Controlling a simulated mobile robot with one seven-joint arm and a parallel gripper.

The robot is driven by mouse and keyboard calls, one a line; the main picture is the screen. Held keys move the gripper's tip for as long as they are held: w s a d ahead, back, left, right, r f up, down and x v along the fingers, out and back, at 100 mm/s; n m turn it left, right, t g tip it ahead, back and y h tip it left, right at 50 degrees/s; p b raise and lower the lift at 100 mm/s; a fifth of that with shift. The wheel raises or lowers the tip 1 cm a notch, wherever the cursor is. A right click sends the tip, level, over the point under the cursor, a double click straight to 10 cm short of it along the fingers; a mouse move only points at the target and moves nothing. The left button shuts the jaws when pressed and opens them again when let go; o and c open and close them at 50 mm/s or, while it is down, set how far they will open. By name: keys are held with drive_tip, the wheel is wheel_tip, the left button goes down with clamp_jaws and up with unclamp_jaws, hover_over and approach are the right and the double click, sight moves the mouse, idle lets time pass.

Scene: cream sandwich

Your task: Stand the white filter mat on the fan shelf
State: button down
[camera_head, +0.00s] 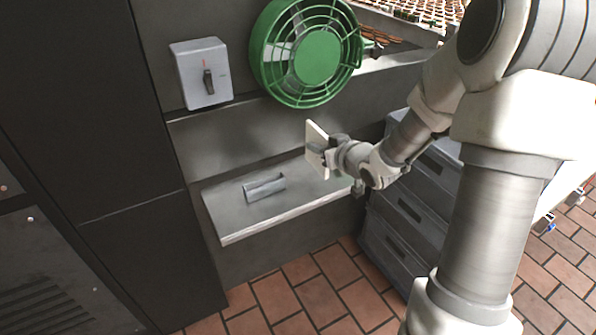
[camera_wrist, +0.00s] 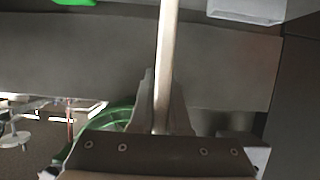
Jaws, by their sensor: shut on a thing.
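The white filter mat (camera_head: 315,148) is a thin pale panel, held upright in the air above the right part of the fan shelf. My gripper (camera_head: 327,157) is shut on it, on the mat's right side. In the wrist view the mat (camera_wrist: 167,55) shows nearly edge-on between the fingers of my gripper (camera_wrist: 161,115). The metal fan shelf (camera_head: 225,217) juts from the wall below the green fan (camera_head: 316,57). A small grey metal holder (camera_head: 265,187) sits on the shelf, left of and below the mat. The gap between mat and shelf is hard to judge.
A grey switch box (camera_head: 202,74) is on the wall left of the fan. Grey drawers (camera_head: 415,205) stand right of the shelf, close under my arm. A dark cabinet (camera_head: 90,110) stands at left. The shelf's left part is bare.

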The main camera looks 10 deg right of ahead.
drive_tip(key=shift+w+a+f+b, duration=0.55)
drive_tip(key=shift+w+a+f, duration=0.2)
drive_tip(key=shift+f, duration=0.55)
drive_tip(key=shift+w+a+f+b, duration=0.6)
drive_tip(key=shift+w+f, duration=0.2)
drive_tip(key=shift+f, duration=0.45)
drive_tip(key=shift+w+a+f+b, duration=0.5)
drive_tip(key=shift+w+a+f, duration=0.25)
drive_tip(key=shift+f, duration=0.55)
drive_tip(key=shift+f, duration=0.2)
drive_tip(key=c, duration=0.9)
unclamp_jaws()
